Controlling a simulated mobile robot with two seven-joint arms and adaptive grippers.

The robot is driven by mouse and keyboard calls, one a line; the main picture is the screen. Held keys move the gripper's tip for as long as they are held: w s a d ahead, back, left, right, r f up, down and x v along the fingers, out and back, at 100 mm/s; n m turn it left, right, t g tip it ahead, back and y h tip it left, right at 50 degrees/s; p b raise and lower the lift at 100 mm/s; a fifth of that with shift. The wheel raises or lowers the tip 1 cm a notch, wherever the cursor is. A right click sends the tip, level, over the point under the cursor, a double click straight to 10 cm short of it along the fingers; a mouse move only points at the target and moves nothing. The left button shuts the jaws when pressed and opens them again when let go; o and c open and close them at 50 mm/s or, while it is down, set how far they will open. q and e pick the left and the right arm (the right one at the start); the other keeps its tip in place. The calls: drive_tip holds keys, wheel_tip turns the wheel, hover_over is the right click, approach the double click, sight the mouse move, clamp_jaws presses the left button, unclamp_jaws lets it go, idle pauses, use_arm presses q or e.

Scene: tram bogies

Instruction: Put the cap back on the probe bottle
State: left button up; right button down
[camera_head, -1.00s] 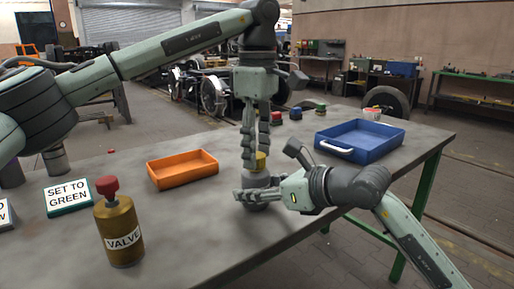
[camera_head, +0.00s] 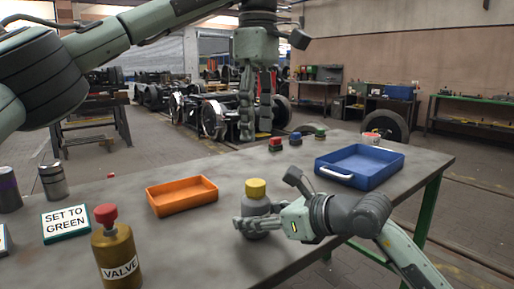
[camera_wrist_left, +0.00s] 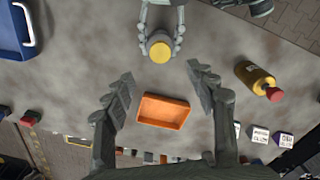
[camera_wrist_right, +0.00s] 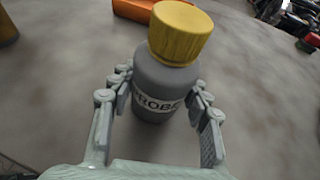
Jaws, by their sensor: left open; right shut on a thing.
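The grey probe bottle (camera_head: 259,218) stands upright on the table, and its label shows in the right wrist view (camera_wrist_right: 158,102). The yellow cap (camera_head: 256,188) sits on top of the bottle; in the right wrist view the cap (camera_wrist_right: 180,33) looks slightly tilted. My right gripper (camera_head: 246,222) is shut on the bottle's body, with a finger on each side. My left gripper (camera_head: 256,135) is open and empty, raised well above the table and the bottle. In the left wrist view its fingers (camera_wrist_left: 160,88) are wide apart, and the cap (camera_wrist_left: 160,52) lies beyond them.
An orange tray (camera_head: 182,210) lies left of the bottle, and a blue tray (camera_head: 318,174) with a white handle lies right. The VALVE bottle (camera_head: 118,262) and a SET TO GREEN sign (camera_head: 65,238) stand at the left. Small coloured buttons (camera_head: 295,138) are at the back.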

idle(0.3)
drive_tip(key=c, duration=0.7)
unclamp_jaws()
drive_tip(key=v, duration=1.2)
